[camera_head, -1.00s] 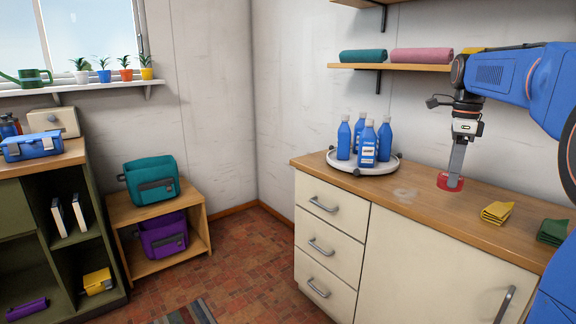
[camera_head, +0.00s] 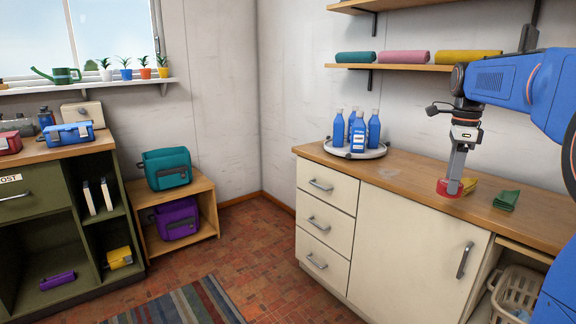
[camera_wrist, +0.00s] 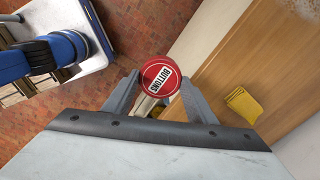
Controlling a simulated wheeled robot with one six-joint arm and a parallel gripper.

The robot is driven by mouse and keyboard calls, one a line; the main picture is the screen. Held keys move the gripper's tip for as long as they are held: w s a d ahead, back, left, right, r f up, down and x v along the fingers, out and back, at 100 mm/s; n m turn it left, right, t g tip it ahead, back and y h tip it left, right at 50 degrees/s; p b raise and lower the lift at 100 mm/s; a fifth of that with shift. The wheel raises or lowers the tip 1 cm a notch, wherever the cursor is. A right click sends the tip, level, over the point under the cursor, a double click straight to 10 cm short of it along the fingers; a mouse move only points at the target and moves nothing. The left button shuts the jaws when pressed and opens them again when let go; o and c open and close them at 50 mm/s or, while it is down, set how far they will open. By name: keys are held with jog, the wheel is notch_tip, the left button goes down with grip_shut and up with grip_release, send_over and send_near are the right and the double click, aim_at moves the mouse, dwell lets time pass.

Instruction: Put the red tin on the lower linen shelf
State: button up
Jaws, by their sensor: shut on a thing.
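The red tin (camera_head: 448,188) is round, and its lid reads "BUTTONS" in the wrist view (camera_wrist: 158,73). My gripper (camera_head: 455,180) points down and is shut on the tin; both fingers (camera_wrist: 158,88) flank it in the wrist view. The tin appears held in the air near the counter's front edge; its exact height is hard to tell. The lower linen shelf (camera_head: 405,67) is on the wall above the counter. It bears a teal roll (camera_head: 355,57), a pink roll (camera_head: 403,57) and a yellow roll (camera_head: 467,57), with small gaps between them.
The wooden counter (camera_head: 400,182) bears a round tray (camera_head: 375,153) of blue bottles, a yellow cloth (camera_head: 469,185) partly behind the tin, and a green cloth (camera_head: 507,200). An upper shelf (camera_head: 350,7) hangs above. Floor (camera_head: 262,250) is open to the left.

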jog(key=w+a+f+n, duration=0.3)
jog(key=a+f+n, duration=0.2)
jog(key=f, duration=1.6)
jog(key=w+a+f+n, duration=0.3)
jog(key=f+n, duration=0.7)
jog(key=f, duration=1.1)
jog(key=w+a+f+n, duration=0.4)
jog(key=a+f+n, duration=0.3)
jog(key=f, duration=1.4)
jog(key=shift+a+f+n, duration=0.15)
jog(key=shift+n, duration=0.55)
jog(key=shift+w, duration=0.1)
